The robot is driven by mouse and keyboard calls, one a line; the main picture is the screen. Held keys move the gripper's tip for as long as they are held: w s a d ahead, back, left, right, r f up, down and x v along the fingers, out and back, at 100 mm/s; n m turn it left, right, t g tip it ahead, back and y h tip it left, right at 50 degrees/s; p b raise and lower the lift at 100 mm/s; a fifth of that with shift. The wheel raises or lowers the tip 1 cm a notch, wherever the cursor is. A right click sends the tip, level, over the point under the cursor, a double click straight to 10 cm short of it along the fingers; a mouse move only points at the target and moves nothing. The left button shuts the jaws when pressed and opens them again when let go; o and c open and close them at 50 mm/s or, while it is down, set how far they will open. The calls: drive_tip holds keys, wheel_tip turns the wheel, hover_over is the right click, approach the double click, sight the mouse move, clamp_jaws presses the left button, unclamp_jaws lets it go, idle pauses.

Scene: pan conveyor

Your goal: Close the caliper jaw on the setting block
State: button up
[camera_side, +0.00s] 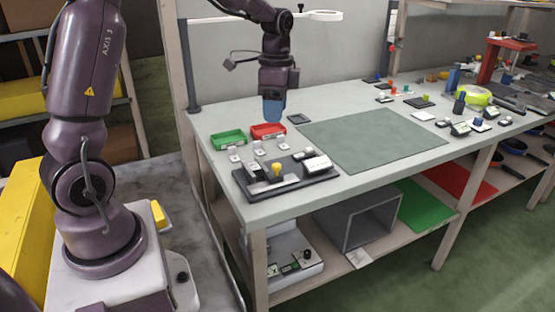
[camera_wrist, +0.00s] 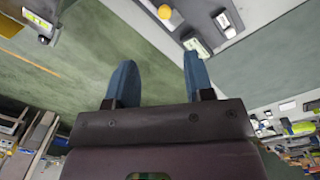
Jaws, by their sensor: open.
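The caliper set-up lies on a dark base plate (camera_side: 290,184) near the front left of the table in the side view. A yellow knob (camera_side: 277,168) stands on it, with a pale bar below and a white display unit (camera_side: 317,163) at its right. The jaw and the setting block are too small to tell apart. My gripper (camera_side: 272,112) hangs above the table, behind the plate and apart from it. In the wrist view its two blue fingers (camera_wrist: 155,82) are spread with nothing between them. A yellow round knob (camera_wrist: 165,13) shows at the top there.
A green tray (camera_side: 228,139) and a red tray (camera_side: 268,131) stand behind the plate, close to my gripper. A grey-green mat (camera_side: 375,140) is bare at the table's middle. Small gauges and blocks crowd the right end.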

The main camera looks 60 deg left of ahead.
sight(276, 165)
wheel_tip(276, 165, down, 14)
drive_tip(key=shift+w+r+m, duration=0.1)
drive_tip(key=shift+w+m, duration=0.05)
drive_tip(key=shift+m, duration=0.85)
